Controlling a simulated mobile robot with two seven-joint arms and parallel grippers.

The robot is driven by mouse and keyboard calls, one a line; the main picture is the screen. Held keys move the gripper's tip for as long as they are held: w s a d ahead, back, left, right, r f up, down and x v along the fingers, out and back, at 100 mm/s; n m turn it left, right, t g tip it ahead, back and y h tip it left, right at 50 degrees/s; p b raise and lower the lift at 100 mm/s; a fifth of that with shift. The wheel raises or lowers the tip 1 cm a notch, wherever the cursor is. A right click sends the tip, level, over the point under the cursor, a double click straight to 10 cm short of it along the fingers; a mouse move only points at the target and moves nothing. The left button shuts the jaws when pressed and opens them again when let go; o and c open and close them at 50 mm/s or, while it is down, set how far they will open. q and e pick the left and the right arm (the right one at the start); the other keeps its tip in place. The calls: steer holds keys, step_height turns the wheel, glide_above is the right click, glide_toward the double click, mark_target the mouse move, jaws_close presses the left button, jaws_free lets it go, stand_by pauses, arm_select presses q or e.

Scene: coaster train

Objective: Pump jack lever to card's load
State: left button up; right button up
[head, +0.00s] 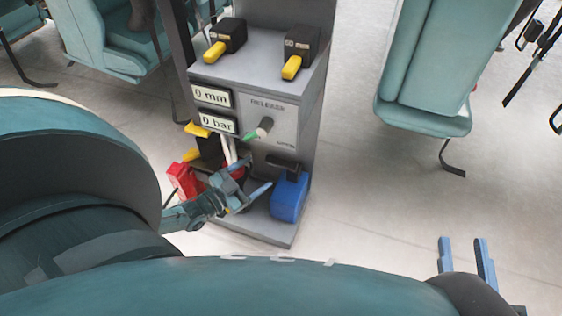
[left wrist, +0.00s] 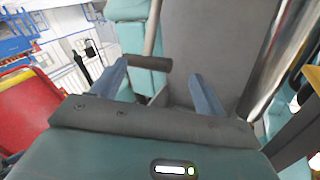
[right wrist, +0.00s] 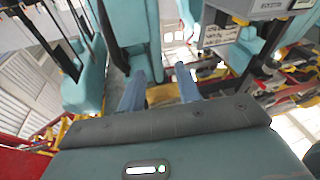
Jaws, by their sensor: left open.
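The grey jack unit (head: 262,80) stands in the middle of the head view, its displays reading "0 mm" (head: 211,96) and "0 bar" (head: 217,121). A RELEASE knob (head: 265,127) with a green pointer is on its front face. My left gripper (head: 260,174) is open low in front of the unit. In the left wrist view, a dark cylindrical bar (left wrist: 152,64), possibly the lever, shows between its spread fingers; contact cannot be told. My right gripper (head: 464,241) is open and empty at the lower right. I cannot make out a load card.
A blue block (head: 289,197) with a dark top sits right of my left gripper, and a red part (head: 184,180) sits left of it. Two black blocks with yellow handles (head: 291,66) stand on the unit's top. A teal seat (head: 428,70) stands right; the floor between is clear.

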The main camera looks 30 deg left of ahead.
mark_target(275, 161)
arm_select(q)
steer(key=b+x, duration=0.2)
steer(key=x, duration=0.6)
steer(key=shift+d+f, duration=0.1)
steer(key=shift+f, duration=0.05)
steer(key=shift+w+d+b, duration=0.2)
steer(key=shift+w+b, duration=0.15)
steer(key=shift+w, duration=0.35)
arm_select(e)
steer(key=shift+a+f+m+y, duration=0.1)
steer(key=shift+a+m+y, duration=0.2)
steer(key=shift+y, duration=0.1)
arm_select(q)
steer(key=shift+c, duration=0.2)
